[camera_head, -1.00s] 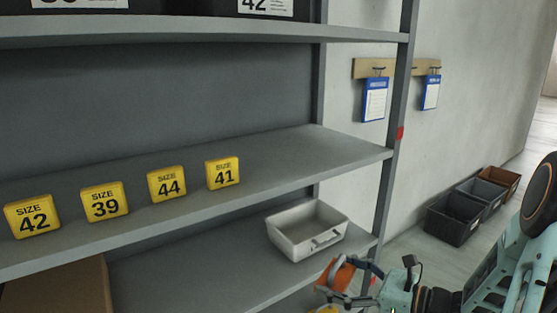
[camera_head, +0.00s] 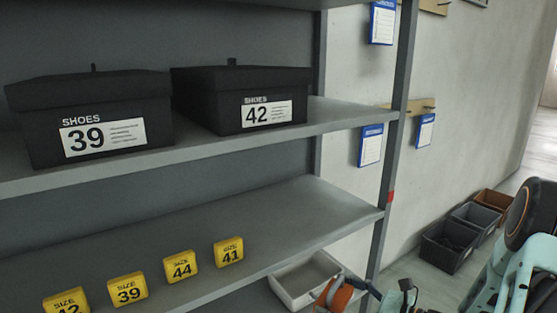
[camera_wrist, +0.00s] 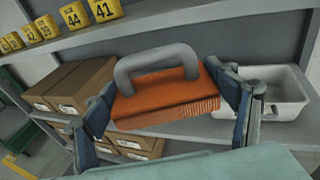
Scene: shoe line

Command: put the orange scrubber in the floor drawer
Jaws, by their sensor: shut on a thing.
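The orange scrubber (camera_wrist: 165,100), a block with bristles and a grey arched handle, is held between the two fingers of my gripper (camera_wrist: 168,92) in the wrist view. The gripper is shut on its sides. I cannot identify a floor drawer for certain.
Black, grey and brown open bins (camera_head: 450,245) stand on the floor along the wall. Shoe boxes (camera_head: 100,115) and yellow size blocks (camera_head: 180,266) sit on the upper shelves. A shelf post (camera_head: 390,170) stands right of the tray. Brown boxes (camera_wrist: 85,85) are on the lower shelf.

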